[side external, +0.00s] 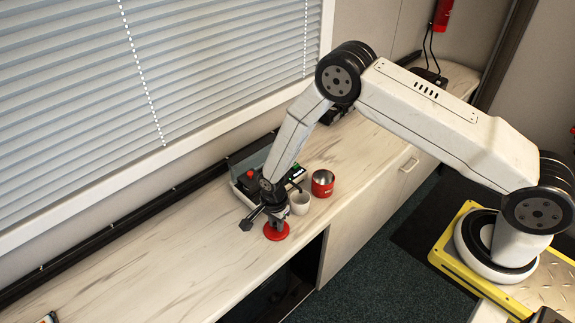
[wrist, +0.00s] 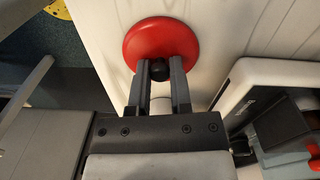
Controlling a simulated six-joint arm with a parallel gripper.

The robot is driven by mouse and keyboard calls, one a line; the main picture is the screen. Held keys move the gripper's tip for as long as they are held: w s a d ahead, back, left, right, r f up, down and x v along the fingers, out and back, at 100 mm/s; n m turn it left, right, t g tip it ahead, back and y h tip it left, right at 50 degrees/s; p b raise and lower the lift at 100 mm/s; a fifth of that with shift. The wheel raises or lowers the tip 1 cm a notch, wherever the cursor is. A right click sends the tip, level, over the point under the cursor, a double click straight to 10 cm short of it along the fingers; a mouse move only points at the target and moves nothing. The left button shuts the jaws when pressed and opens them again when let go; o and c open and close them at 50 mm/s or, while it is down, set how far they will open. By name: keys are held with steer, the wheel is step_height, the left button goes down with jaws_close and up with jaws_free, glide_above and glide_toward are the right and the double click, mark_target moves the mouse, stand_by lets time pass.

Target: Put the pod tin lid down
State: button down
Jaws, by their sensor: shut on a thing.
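The pod tin lid (side external: 276,231) is a round red disc near the front edge of the counter in the side view. In the wrist view the lid (wrist: 146,38) shows from above with a black knob (wrist: 159,72) on it. My gripper (side external: 275,222) points down over the lid. In the wrist view both fingers of my gripper (wrist: 160,76) are closed on the knob. The lid looks level and at or just above the counter; I cannot tell if it touches. A red tin (side external: 322,184), open at the top, stands to the right.
A grey-and-white machine (side external: 242,180) stands behind, against the wall.

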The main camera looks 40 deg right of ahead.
mark_target(275, 223)
steer(key=shift+f, duration=0.15)
steer(key=c, duration=0.5)
jaws_free()
steer(key=shift+c, duration=0.2)
step_height(275, 223, up, 12)
steer(key=shift+w, duration=0.15)
stand_by(0.4)
steer(key=shift+r, duration=0.2)
stand_by(0.3)
